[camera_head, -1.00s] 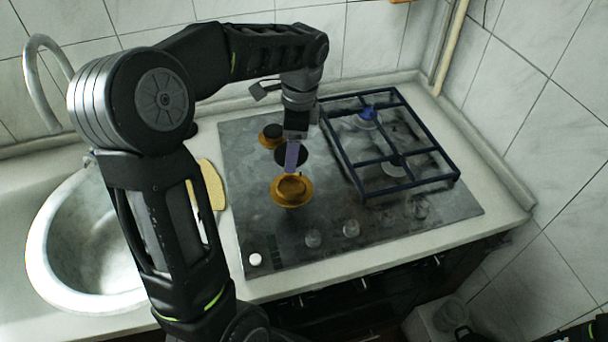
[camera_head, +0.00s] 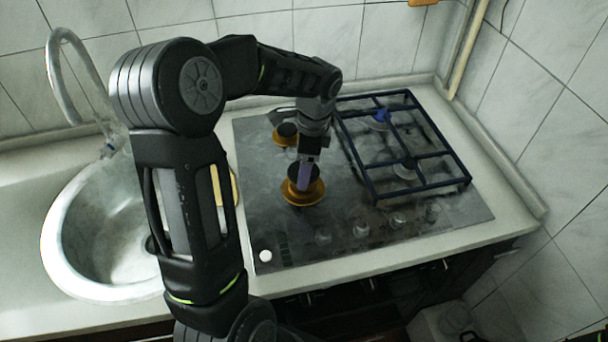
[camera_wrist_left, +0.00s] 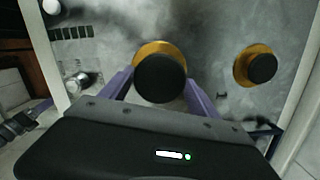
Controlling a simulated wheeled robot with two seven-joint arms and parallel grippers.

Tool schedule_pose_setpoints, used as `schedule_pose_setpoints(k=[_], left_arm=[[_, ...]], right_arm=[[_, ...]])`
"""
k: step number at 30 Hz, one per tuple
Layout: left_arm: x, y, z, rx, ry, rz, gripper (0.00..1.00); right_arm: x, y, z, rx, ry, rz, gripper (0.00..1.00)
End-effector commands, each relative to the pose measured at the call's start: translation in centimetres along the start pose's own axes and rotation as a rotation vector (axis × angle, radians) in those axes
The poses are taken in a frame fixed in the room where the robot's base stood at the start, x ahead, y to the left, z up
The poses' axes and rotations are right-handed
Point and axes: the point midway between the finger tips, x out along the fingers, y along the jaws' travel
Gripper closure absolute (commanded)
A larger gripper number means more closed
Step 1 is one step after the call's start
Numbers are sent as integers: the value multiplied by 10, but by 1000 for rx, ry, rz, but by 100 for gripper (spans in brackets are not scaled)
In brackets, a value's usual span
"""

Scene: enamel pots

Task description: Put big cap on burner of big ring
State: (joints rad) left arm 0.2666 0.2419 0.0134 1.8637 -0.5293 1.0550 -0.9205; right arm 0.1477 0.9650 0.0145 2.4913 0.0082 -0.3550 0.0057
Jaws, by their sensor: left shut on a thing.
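The big cap (camera_head: 298,170) is a black disc held by my left gripper (camera_head: 305,180). It is at the big brass ring (camera_head: 303,195) on the left front of the hob and hides part of it. In the left wrist view the cap (camera_wrist_left: 160,79) sits between the purple fingers of the gripper (camera_wrist_left: 160,88), with the ring's rim (camera_wrist_left: 160,47) showing behind it. I cannot tell whether the cap touches the ring or is just above it.
A smaller brass ring with a black cap (camera_head: 287,131) stands behind the big ring; the cap also shows in the left wrist view (camera_wrist_left: 263,68). A dark blue grate (camera_head: 372,196) covers the right burners. Knobs line the hob's front, and a sink (camera_head: 52,252) is at the left.

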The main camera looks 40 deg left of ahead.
Motion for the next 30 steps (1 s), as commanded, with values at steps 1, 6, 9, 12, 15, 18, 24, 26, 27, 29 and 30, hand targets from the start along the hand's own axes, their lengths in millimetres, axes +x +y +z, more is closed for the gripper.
schedule_pose_setpoints(k=[1, 6, 9, 12, 15, 18, 24, 26, 27, 29, 30], left_arm=[[3, 1, 0, 1, -1, 3, 77], [26, 1, -3, 0, -2, 6, 77], [35, 1, -4, 1, -1, 3, 77], [36, 0, -4, 1, 0, 1, 77], [36, 0, -4, 0, 0, 1, 77], [37, 0, -4, 0, 0, 1, 77], [39, 1, -5, 0, 0, 1, 20], [39, 1, -5, 0, 0, 1, 15], [39, 1, -5, 0, 0, 1, 12], [39, 1, -5, 0, 0, 1, 7], [39, 1, -5, 0, 0, 1, 7]], right_arm=[[-1, 0, 0, 0, 0, 0, 23], [-5, -2, 1, 1, -1, 1, 23], [-6, -2, 1, 1, -2, 2, 23], [-5, -2, 1, 1, -2, 2, 23], [-5, -1, 1, 1, -2, 2, 23], [-4, -1, 1, 1, -2, 2, 23], [-3, -1, 0, 1, -1, 1, 23], [-3, -1, 0, 1, -1, 1, 23], [-3, -1, 0, 1, -1, 1, 23], [-3, -1, 0, 1, -1, 1, 23], [-3, -1, 0, 1, -1, 1, 23]])
